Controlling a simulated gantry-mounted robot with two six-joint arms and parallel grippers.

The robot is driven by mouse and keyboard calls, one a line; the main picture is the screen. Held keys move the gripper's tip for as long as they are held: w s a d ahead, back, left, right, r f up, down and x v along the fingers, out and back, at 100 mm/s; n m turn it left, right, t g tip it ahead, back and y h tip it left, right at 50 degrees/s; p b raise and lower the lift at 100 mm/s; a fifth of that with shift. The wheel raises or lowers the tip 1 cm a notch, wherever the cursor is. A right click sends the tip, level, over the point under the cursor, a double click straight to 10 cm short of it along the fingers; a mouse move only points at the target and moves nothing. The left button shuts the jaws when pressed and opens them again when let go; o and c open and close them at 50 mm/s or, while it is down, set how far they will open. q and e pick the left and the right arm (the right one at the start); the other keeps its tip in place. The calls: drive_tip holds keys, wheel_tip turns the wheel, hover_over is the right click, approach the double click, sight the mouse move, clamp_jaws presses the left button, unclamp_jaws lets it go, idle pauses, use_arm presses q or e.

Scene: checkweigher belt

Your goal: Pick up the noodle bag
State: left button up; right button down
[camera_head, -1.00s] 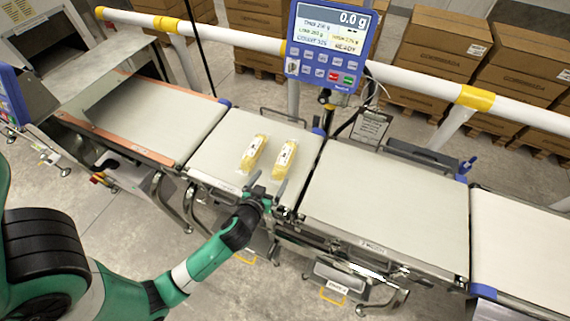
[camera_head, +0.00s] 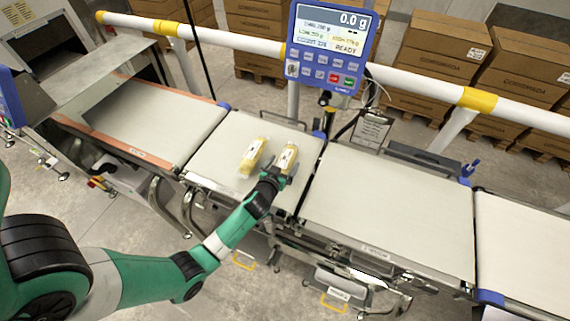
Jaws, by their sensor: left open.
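The left noodle bag (camera_head: 253,156) is fully visible and apart from the gripper. My right gripper is out of view.
A blue display (camera_head: 333,45) reading 0.0 g stands behind the belts. A white rail (camera_head: 420,80) runs along the back. The wide belt to the right (camera_head: 390,205) is empty. Cardboard boxes (camera_head: 433,45) are stacked behind the rail.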

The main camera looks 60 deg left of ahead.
use_arm(q)
clamp_jaws()
idle(0.5)
drive_tip(key=shift+r+p, duration=0.35)
drive_tip(key=shift+r, duration=0.1)
wheel_tip(320, 180, up, 3)
drive_tip(key=shift+f+p, duration=0.1)
drive_tip(key=shift+p, duration=0.65)
drive_tip(key=d+r, duration=0.1)
drive_tip(key=r, duration=0.1)
drive_tip(key=s+d+r+p, duration=0.1)
drive_tip(key=d, duration=0.1)
drive_tip(key=shift+r, duration=0.35)
drive_tip(key=s+d+r+p, duration=0.3)
drive_tip(key=d+r+p, duration=0.2)
drive_tip(key=d, duration=0.5)
drive_tip(key=shift+s+d+r+p, duration=0.15)
drive_tip(key=shift+s+r+p, duration=0.15)
drive_tip(key=shift+p, duration=0.6)
